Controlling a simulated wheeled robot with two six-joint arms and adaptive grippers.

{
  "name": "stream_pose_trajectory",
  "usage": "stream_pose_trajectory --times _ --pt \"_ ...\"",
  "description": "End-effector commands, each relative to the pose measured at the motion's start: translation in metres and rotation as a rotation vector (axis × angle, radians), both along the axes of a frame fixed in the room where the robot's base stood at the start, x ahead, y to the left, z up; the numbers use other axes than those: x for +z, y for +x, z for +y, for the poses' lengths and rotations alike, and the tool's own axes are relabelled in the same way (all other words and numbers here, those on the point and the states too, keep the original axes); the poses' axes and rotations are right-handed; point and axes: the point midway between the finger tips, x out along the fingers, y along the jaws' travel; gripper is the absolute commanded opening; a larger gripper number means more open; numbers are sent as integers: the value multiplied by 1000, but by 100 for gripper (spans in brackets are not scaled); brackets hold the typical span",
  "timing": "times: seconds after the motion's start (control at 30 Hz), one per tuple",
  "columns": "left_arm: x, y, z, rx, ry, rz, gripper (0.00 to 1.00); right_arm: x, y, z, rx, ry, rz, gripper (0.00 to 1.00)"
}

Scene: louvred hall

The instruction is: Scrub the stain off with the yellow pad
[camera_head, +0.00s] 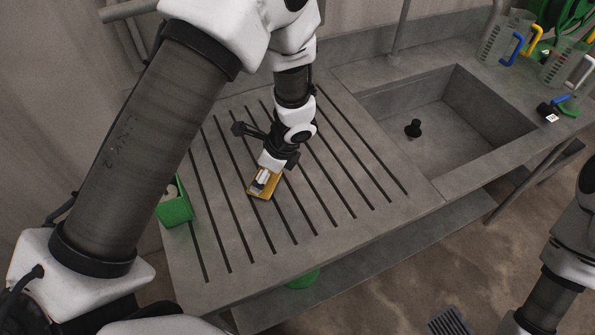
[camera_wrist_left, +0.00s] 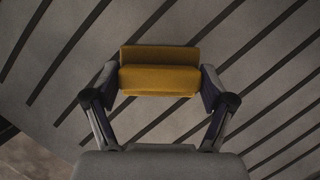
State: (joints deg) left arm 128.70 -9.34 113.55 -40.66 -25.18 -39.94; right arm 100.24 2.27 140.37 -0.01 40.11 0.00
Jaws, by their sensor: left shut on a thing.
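The yellow pad (camera_head: 263,190) is at the grooved grey drainboard, left of the sink. My left gripper (camera_head: 265,178) reaches down from above and is shut on the pad. In the left wrist view the yellow pad (camera_wrist_left: 160,72) sits between the two fingers of the left gripper (camera_wrist_left: 160,88), with dark grooves behind it. I cannot tell whether the pad touches the board. No stain shows on the visible board; the pad and arm hide part of it. My right arm shows at the right edge, but its gripper is out of view.
The grey sink basin (camera_head: 440,125) holds a small black plug (camera_head: 413,128). A green container (camera_head: 175,206) stands at the board's left edge. Clear jugs (camera_head: 505,38) and small tools (camera_head: 560,106) are on the right counter. The board's front part is clear.

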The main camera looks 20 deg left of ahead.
Motion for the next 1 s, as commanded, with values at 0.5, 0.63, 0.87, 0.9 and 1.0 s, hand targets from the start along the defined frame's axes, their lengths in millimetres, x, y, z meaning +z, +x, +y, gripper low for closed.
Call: stream_pose_trajectory --times 0.5,0.63,0.87,0.9,1.0 --pt "60 -1 -1 6 0 -4 55 52 0 0 0 0 0 40" --pt "70 -2 -2 7 0 -3 55 62 0 0 0 0 0 40" --pt "74 -2 -2 8 0 -3 55 65 0 0 0 0 0 40" --pt "73 -2 -2 8 0 -3 55 65 0 0 0 0 0 40" --pt "73 -2 -2 8 0 -3 55 65 0 0 0 0 0 40"
